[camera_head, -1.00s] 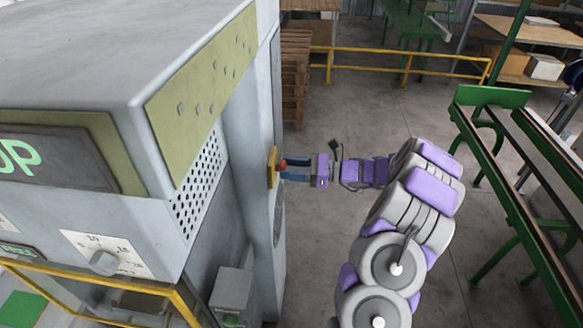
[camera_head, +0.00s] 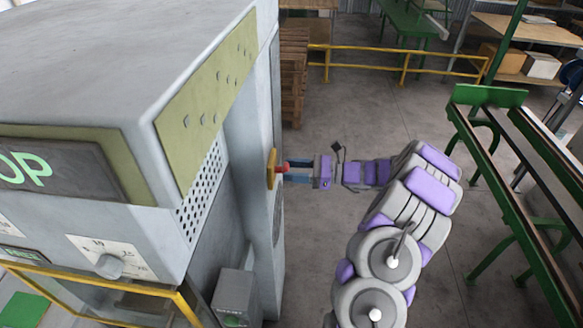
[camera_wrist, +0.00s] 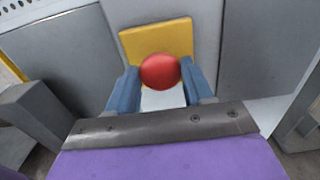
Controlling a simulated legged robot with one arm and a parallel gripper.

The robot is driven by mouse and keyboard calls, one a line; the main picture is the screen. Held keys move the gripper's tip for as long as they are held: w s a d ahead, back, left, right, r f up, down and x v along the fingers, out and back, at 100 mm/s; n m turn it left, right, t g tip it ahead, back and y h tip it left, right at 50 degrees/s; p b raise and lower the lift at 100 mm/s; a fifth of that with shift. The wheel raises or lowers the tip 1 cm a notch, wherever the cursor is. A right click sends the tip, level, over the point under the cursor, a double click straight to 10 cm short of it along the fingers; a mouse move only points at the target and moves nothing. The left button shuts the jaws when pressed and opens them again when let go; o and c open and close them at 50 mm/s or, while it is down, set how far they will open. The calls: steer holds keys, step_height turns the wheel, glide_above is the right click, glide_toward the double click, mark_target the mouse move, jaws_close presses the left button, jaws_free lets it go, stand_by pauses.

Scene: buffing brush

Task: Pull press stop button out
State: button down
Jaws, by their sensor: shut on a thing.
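The red stop button (camera_head: 283,168) sticks out from a yellow plate (camera_head: 271,169) on the side of the grey press. In the wrist view the round red button (camera_wrist: 160,71) lies between my two blue fingers, in front of the yellow plate (camera_wrist: 158,35). My gripper (camera_head: 290,169) reaches in from the right and is shut on the button. The fingers hide part of the button's sides in the wrist view, and its stem behind the red head is hidden there.
The grey press (camera_head: 120,60) fills the left side. A grey box with a green button (camera_head: 233,296) stands below the plate. A green rail frame (camera_head: 510,150) stands to the right. Wooden pallets (camera_head: 295,75) and a yellow rail (camera_head: 400,60) are behind. Floor is open around my arm.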

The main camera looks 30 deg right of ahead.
steer(key=shift+d, duration=0.1)
steer(key=c, duration=0.8)
jaws_free()
steer(key=o, duration=0.3)
steer(key=shift+d, duration=0.25)
steer(key=shift+o, duration=0.2)
steer(key=shift+s, duration=0.1)
steer(key=v, duration=1.7)
steer(key=shift+d+p, duration=0.2)
steer(key=shift+p, duration=0.15)
steer(key=shift+f, duration=0.1)
